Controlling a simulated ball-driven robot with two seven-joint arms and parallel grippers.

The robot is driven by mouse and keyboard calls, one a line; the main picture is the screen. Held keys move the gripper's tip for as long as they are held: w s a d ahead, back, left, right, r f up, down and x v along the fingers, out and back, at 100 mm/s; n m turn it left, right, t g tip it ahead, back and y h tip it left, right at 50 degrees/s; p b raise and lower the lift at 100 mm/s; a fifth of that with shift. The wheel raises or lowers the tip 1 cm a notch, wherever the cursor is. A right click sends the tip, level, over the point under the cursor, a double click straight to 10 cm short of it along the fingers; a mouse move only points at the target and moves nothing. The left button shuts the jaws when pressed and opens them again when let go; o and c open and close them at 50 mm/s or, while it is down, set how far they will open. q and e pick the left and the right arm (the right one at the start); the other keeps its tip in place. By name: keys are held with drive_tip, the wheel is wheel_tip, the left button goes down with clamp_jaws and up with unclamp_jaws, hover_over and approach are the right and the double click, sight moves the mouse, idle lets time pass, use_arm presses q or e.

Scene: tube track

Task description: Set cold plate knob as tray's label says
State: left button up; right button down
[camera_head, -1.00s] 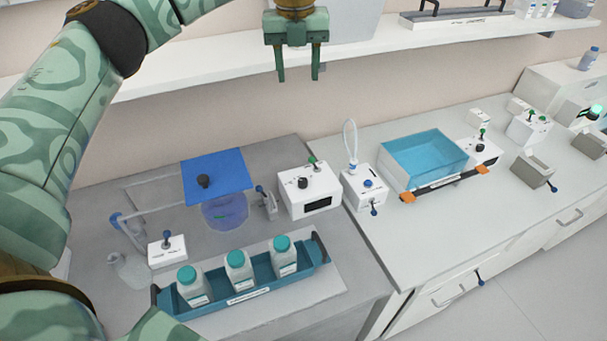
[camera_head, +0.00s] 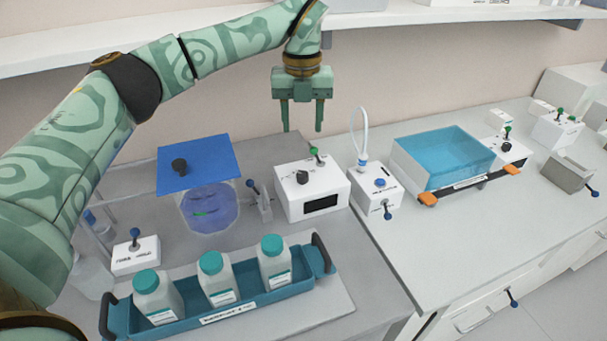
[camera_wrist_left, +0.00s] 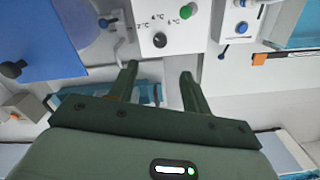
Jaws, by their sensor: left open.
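A white box (camera_head: 325,200) with a black knob (camera_head: 302,177), a green-topped switch (camera_head: 314,153) and a dark display stands at the back of the grey bench. In the left wrist view the knob (camera_wrist_left: 160,40) has marks 2, 4 and 6 °C around it; its pointer is too small to read. A teal tray (camera_head: 190,330) in front holds three white bottles with teal caps. The tray's label (camera_head: 228,313) is too small to read. My left gripper (camera_head: 302,129) is open and empty, pointing down above and behind the knob in the head view. My right gripper is out of view.
A blue-lidded clear vessel (camera_head: 200,165) stands left of the box, with a small white switch box (camera_head: 136,257) in front. Another white box with a hose (camera_head: 376,190) and a blue water bath (camera_head: 445,160) stand right. A shelf (camera_head: 400,18) runs behind.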

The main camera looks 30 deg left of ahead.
sight(302, 174)
use_arm(q)
wheel_tip(302, 174, down, 12)
drive_tip(key=b, duration=0.3)
drive_tip(key=shift+f, duration=0.2)
drive_tip(key=shift+w+f, duration=0.1)
drive_tip(key=shift+f, duration=0.6)
drive_tip(key=c, duration=1)
